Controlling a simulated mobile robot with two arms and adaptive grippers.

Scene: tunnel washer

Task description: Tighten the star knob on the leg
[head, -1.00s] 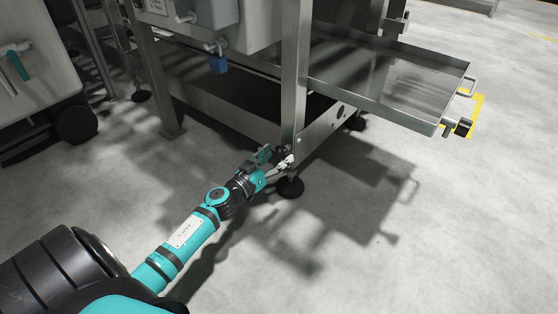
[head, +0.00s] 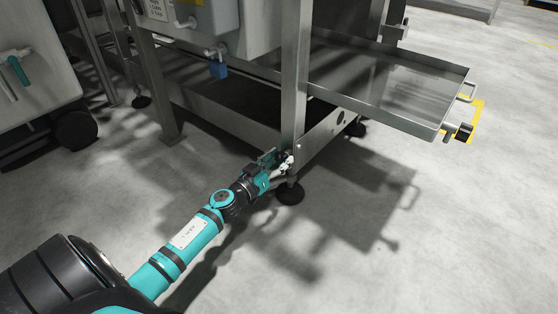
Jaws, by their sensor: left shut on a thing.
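My left gripper (head: 283,164) is at the foot of the machine's near leg (head: 294,75), just above the round black levelling foot (head: 289,193). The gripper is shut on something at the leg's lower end. That is where the star knob would be, but the gripper hides it and it is too small to make out. My right gripper is not in view.
A metal tray (head: 440,105) with handles juts out at right above the floor. A blue padlock-like block (head: 219,70) hangs under a grey box. A wheeled cart (head: 40,110) stands at left. The floor at front right is clear.

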